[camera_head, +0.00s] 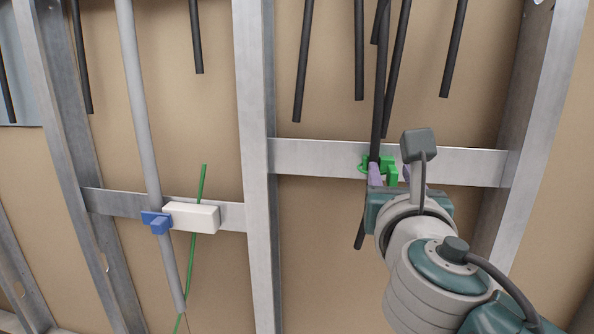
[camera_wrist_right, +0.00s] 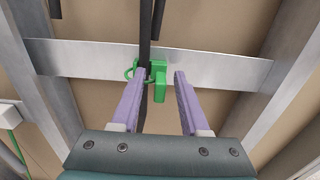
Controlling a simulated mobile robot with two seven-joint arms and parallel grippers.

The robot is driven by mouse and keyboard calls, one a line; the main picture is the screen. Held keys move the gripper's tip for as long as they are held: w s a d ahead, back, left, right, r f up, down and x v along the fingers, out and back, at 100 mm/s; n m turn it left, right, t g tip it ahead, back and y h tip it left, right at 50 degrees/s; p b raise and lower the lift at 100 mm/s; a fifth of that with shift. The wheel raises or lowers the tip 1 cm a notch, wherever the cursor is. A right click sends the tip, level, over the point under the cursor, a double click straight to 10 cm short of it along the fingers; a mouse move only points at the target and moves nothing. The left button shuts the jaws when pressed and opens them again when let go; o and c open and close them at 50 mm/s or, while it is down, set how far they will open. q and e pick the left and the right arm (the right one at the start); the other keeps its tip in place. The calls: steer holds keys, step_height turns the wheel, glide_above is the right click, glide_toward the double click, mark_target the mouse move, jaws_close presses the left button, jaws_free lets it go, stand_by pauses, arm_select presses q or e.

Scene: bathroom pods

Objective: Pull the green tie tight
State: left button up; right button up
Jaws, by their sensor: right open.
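The green tie (camera_head: 391,171) is at the metal crossbar in the right bay, around or against a black cable; I cannot tell how tight it is. In the right wrist view the green tie (camera_wrist_right: 159,82) shows a blocky head and a thin loop to its left, by the black cable. My right gripper (camera_wrist_right: 160,74) is open, its two purple fingers apart. The tie's head lies between the fingertips, with no clear contact on either side. In the head view my right gripper (camera_head: 393,182) partly hides the tie. My left gripper is not in view.
The metal crossbar (camera_head: 464,163) spans two upright studs. Several black cables (camera_head: 303,60) hang around the tie. In the left bay, a grey pipe (camera_head: 136,90) passes a blue clip (camera_head: 156,222) and a white box (camera_head: 192,217), with a thin green strand (camera_head: 203,185) behind.

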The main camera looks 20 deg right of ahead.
steer(key=shift+c, duration=0.2)
jaws_close()
stand_by(1.1)
